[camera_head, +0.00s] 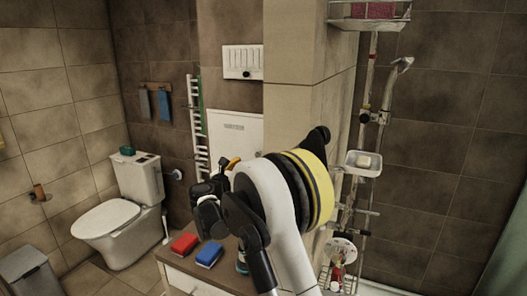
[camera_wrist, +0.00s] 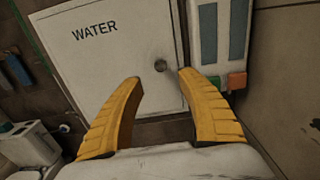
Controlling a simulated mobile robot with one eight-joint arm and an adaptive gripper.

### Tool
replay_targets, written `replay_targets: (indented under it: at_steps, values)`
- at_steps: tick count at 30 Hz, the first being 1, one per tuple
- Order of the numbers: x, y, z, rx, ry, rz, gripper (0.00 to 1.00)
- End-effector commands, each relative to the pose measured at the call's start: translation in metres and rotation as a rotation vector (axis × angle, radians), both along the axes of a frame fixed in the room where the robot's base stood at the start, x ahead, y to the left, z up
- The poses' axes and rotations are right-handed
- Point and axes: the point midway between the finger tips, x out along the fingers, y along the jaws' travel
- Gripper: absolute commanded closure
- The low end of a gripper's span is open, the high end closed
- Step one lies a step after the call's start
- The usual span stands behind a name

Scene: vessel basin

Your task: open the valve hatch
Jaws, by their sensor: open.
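The valve hatch (camera_head: 240,134) is a white wall door, partly hidden behind my arm in the head view. In the wrist view the hatch (camera_wrist: 95,75) looks shut and bears the word WATER. Its small round dark knob (camera_wrist: 160,65) is near the right edge. My gripper (camera_wrist: 160,79) is open, with its two yellow fingers spread to either side of and just below the knob in the picture. I cannot tell whether they touch the door. In the head view only a bit of yellow finger (camera_head: 234,162) shows at the hatch's lower part.
A white panel box (camera_head: 242,62) hangs above the hatch. A towel rail (camera_head: 196,128) is to the left. Below, a counter holds a red sponge (camera_head: 184,244), a blue sponge (camera_head: 209,254) and dark bottles. A tiled pillar (camera_head: 300,80) stands close on the right.

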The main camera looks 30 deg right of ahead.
Motion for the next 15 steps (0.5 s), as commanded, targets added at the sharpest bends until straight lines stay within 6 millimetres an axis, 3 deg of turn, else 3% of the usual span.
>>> replay_targets:
  at_steps: [15]
  values:
    - [0.054,-0.071,-0.002,0.002,-0.001,-0.002,0.55]
